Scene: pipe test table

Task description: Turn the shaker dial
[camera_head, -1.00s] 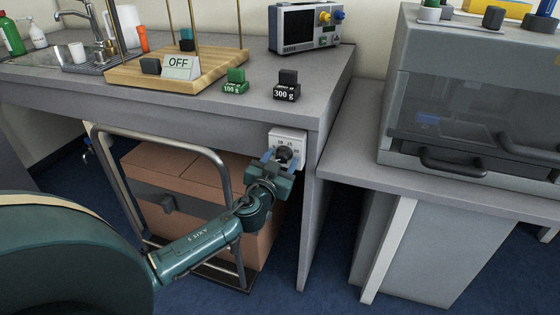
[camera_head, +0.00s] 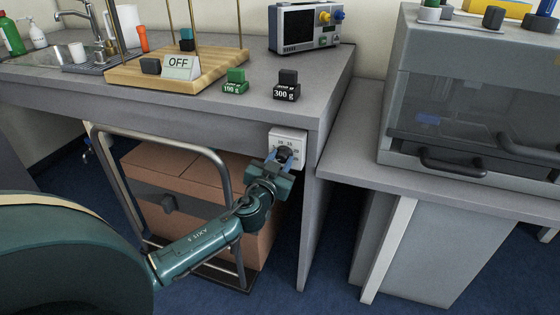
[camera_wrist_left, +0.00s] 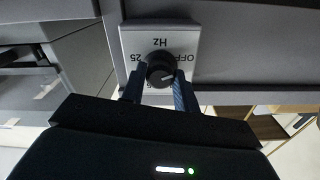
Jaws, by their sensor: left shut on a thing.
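The shaker dial is a round black knob (camera_wrist_left: 160,69) on a pale square plate (camera_wrist_left: 188,38) with numbers, "OFF" and "Hz", upside down in the left wrist view. In the head view the plate (camera_head: 290,136) is fixed to the front of the bench under its right end, and the knob (camera_head: 284,153) is partly hidden. My left gripper (camera_head: 280,158) is at the dial, its fingers on both sides of the knob; in the left wrist view the gripper (camera_wrist_left: 159,84) is shut on it. My right gripper does not show.
A cart with a metal handle (camera_head: 222,165) and cardboard box (camera_head: 180,165) stands below. A grey cabinet (camera_head: 450,150) is at right.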

